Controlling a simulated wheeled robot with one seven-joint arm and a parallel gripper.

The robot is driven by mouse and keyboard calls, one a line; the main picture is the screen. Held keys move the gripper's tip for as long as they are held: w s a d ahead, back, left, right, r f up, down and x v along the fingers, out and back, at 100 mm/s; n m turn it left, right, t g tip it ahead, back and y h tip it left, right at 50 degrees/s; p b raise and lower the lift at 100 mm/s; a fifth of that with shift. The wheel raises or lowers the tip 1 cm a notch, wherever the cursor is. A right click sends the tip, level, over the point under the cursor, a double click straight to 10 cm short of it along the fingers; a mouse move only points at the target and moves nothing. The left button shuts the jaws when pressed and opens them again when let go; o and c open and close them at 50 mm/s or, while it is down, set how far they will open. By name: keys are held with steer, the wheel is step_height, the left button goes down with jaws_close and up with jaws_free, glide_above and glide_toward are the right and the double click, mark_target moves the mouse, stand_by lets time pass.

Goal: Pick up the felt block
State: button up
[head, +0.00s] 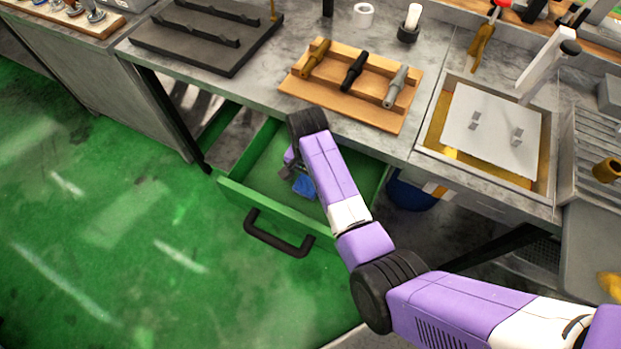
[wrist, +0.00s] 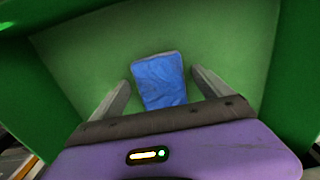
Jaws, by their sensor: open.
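A blue block, which looks like the felt block (head: 304,187), lies in the open green drawer (head: 262,205) below the workbench. In the wrist view the felt block (wrist: 159,78) lies on the green drawer floor, between and slightly beyond my two fingers. My gripper (wrist: 160,88) is open, one finger on each side of the block, with no clear contact visible. In the head view my gripper (head: 296,174) reaches down into the drawer, partly hidden by my arm. The near end of the block is hidden behind my gripper's body in the wrist view.
The green drawer walls (wrist: 298,60) rise close around my gripper. The drawer's black handle (head: 278,236) faces the open green floor. Above is the bench top with a wooden rack (head: 340,108) of tools, a dark tray (head: 190,45) and a framed white plate (head: 490,125).

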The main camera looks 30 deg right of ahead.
mark_target(308, 182)
steer(key=c, duration=1.4)
steer(key=shift+c, duration=0.2)
step_height(308, 182, up, 20)
steer(key=p, duration=0.5)
